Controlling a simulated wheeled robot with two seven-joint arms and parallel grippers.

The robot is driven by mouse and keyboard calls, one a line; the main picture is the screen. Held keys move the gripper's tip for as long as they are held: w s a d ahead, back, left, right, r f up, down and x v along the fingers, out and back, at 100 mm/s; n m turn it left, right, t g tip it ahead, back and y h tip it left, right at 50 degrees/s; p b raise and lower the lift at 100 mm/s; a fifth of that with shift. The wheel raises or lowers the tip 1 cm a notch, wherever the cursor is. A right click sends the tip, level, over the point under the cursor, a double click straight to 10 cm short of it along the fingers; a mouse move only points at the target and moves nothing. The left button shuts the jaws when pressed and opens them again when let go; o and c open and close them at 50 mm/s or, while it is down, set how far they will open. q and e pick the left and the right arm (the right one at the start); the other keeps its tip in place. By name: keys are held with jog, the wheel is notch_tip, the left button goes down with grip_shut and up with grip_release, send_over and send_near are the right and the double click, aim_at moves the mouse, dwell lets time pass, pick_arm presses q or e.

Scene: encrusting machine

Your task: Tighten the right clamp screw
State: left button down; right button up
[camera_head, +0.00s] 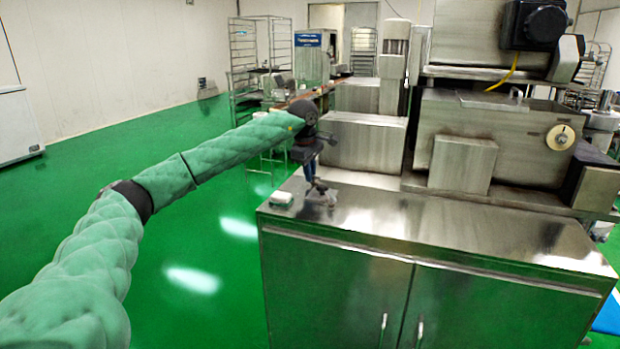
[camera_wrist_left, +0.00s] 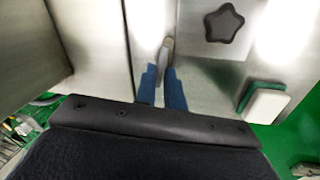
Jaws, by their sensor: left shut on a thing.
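My left gripper (camera_head: 314,181) reaches down over the left part of the steel cabinet top. In the left wrist view its two blue fingers (camera_wrist_left: 163,84) are shut on a narrow grey-brown piece (camera_wrist_left: 167,52) that sticks out past the tips. I cannot tell whether this piece is a clamp screw. A black star-shaped knob (camera_wrist_left: 224,24) shows on the steel surface beside the fingers, apart from them. A small, unclear grey item (camera_head: 331,197) shows near the fingertips in the head view. My right gripper is not in view.
A white and green block (camera_wrist_left: 266,104) lies near the edge; it also shows in the head view (camera_head: 281,198). The steel machine (camera_head: 490,135) stands behind and right. The front of the cabinet top (camera_head: 440,235) is clear. Green floor lies left.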

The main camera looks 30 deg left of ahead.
pick_arm(q)
jog(key=m, duration=0.2)
jog(key=m+b, duration=0.1)
jog(key=shift+w+m+h, duration=0.25)
jog(key=shift+m+h, duration=0.05)
jog(key=shift+m, duration=0.1)
jog(key=shift+w+m+h+b, duration=0.15)
jog(key=shift+m+h+b, duration=0.25)
jog(key=shift+m, duration=1.6)
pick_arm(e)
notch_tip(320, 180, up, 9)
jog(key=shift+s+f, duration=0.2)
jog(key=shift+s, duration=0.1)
pick_arm(q)
jog(key=shift+f, duration=0.1)
jog(key=c, duration=1.5)
grip_release()
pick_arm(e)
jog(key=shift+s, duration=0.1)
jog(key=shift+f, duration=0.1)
